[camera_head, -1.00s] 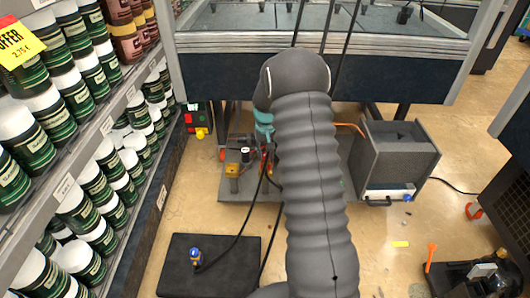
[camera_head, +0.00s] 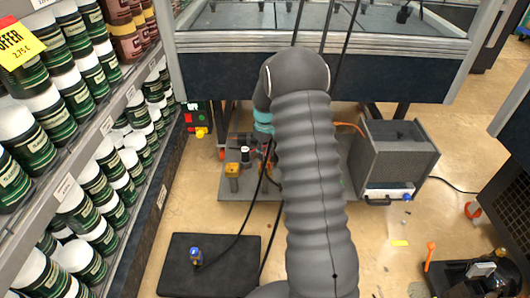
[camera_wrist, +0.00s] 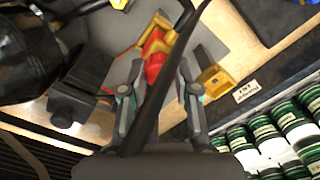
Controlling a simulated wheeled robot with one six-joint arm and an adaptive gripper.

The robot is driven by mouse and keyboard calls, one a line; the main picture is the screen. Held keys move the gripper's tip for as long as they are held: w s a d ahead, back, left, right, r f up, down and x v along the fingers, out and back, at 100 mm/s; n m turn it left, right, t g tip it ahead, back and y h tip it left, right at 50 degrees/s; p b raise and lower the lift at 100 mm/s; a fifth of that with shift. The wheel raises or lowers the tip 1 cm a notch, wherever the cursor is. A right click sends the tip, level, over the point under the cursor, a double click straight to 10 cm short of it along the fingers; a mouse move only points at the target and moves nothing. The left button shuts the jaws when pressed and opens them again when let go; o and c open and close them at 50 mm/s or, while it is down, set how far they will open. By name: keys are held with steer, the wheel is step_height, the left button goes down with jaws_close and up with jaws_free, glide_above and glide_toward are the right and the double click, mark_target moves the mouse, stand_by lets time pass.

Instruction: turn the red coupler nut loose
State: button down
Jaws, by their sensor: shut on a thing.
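The red coupler nut (camera_wrist: 153,66) is between the fingers of my gripper (camera_wrist: 157,78) in the wrist view, and the gripper is shut on it. A black hose crosses in front and hides part of the nut and fingers. In the head view my grey arm covers the gripper and nut; only a teal part of the wrist (camera_head: 263,121) shows beside the arm, above the pump plate (camera_head: 238,192).
A yellow block (camera_head: 233,171) stands on the plate, left of my arm. A grey box (camera_head: 395,155) stands at right. A black mat (camera_head: 180,272) holds a blue-topped fitting (camera_head: 196,256). Shelves of jars (camera_head: 75,205) line the left; a counter (camera_head: 400,75) rises behind.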

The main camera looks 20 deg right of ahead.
mark_target(265, 153)
stand_by(0.3)
steer(key=c, duration=0.8)
jaws_free()
steer(key=shift+c, duration=0.2)
steer(key=shift+r, duration=0.1)
step_height(265, 153, up, 12)
